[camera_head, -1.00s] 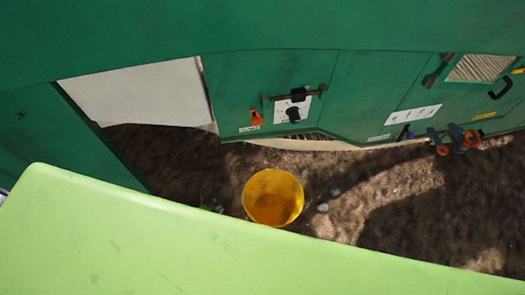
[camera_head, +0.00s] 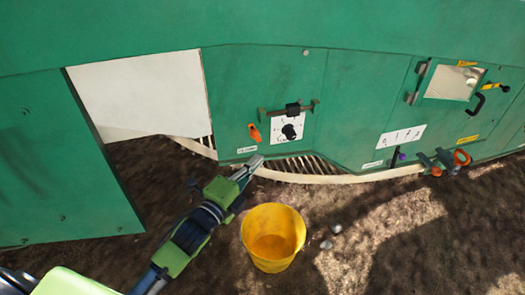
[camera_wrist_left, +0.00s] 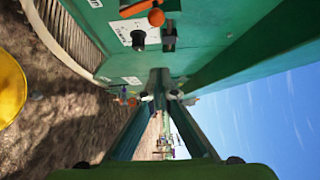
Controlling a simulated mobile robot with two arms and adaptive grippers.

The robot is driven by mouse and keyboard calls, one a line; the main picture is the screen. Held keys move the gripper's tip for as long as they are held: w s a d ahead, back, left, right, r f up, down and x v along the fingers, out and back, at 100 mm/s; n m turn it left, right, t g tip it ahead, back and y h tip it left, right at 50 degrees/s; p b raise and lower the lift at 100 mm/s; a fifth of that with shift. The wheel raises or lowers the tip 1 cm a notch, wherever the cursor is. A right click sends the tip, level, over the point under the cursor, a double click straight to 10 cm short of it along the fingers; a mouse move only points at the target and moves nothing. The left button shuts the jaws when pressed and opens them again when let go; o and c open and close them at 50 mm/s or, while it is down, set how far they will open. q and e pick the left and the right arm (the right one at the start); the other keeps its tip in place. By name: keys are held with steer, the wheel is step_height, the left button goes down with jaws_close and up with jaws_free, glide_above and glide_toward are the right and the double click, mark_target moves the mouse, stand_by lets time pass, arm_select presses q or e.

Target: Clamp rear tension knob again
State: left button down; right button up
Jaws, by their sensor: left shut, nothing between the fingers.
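A round black knob (camera_head: 289,131) sits on a white label plate on the green machine panel, with a black clamp bar (camera_head: 291,108) just above it. An orange handle (camera_head: 255,132) is to its left. I cannot tell which of these is the rear tension knob. The black knob also shows in the left wrist view (camera_wrist_left: 138,39), near an orange part (camera_wrist_left: 156,17). My left gripper (camera_head: 253,163) is shut and empty, below and left of the knob and apart from it in the picture. Its fingers meet in the left wrist view (camera_wrist_left: 160,92). My right gripper is not in view.
A yellow bucket (camera_head: 272,238) stands on the dirt below the panel. A pale curved edge (camera_head: 340,179) runs along the machine's foot. To the right are a purple knob (camera_head: 398,156), orange-and-black handles (camera_head: 447,160) and a window (camera_head: 454,83). Open ground lies at lower right.

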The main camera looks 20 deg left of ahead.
arm_select(q)
steer(key=shift+w, duration=0.15)
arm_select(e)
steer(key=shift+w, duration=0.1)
arm_select(q)
steer(key=b+x, duration=0.2)
steer(key=x, duration=0.8)
steer(key=shift+s+a, duration=0.15)
steer(key=shift+a, duration=0.85)
steer(key=shift+s+a, duration=0.15)
steer(key=shift+a, duration=0.85)
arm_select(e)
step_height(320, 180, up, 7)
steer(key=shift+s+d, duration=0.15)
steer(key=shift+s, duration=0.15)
arm_select(q)
steer(key=shift+f, duration=0.1)
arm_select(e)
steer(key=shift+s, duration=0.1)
arm_select(q)
steer(key=shift+s+a+n+t+b, duration=0.15)
steer(key=shift+n+t+b, duration=0.15)
steer(key=shift+n+b, duration=0.15)
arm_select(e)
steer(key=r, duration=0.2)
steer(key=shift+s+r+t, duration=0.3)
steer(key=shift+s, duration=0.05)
